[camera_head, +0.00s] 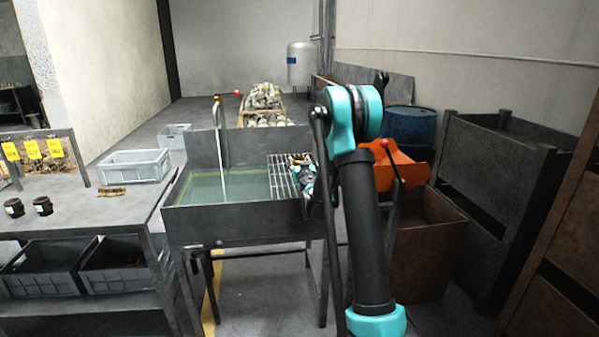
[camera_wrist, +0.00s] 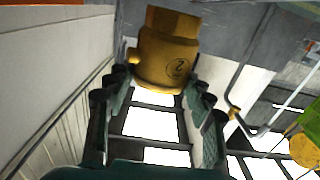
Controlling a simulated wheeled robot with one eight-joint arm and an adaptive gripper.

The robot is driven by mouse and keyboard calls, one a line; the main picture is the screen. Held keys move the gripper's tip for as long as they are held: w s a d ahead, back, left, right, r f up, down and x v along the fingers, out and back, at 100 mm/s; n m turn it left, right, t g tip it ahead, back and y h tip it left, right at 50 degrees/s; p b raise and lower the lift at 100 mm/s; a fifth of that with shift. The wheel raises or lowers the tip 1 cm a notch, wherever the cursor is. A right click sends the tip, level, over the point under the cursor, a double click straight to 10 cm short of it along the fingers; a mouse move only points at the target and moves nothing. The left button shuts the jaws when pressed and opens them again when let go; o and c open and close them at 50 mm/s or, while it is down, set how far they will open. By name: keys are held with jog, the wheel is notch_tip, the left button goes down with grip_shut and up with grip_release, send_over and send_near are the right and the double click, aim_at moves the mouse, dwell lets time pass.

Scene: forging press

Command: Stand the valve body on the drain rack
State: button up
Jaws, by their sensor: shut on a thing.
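The valve body (camera_wrist: 165,50) is a brass-yellow, stepped round piece with a dark marking on its side. In the wrist view it sits between the two dark green fingers of my gripper (camera_wrist: 162,88), which are shut on it. In the head view my gripper (camera_head: 303,172) is over the right part of the sink, largely hidden by my arm. The drain rack (camera_head: 280,176) is a grid of metal bars on the right side of the sink. I cannot tell whether the valve body touches the rack.
The sink (camera_head: 225,217) holds greenish water under a tall tap (camera_head: 219,130). A grey crate (camera_head: 134,167) stands on the bench at left. An orange bin (camera_head: 408,172) and a blue drum (camera_head: 408,128) are right of my arm. A green-and-yellow thing (camera_wrist: 303,148) shows at the wrist view's right edge.

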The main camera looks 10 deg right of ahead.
jog(key=shift+f, duration=2.05)
jog(key=o, duration=1.5)
jog(key=shift+f, duration=0.1)
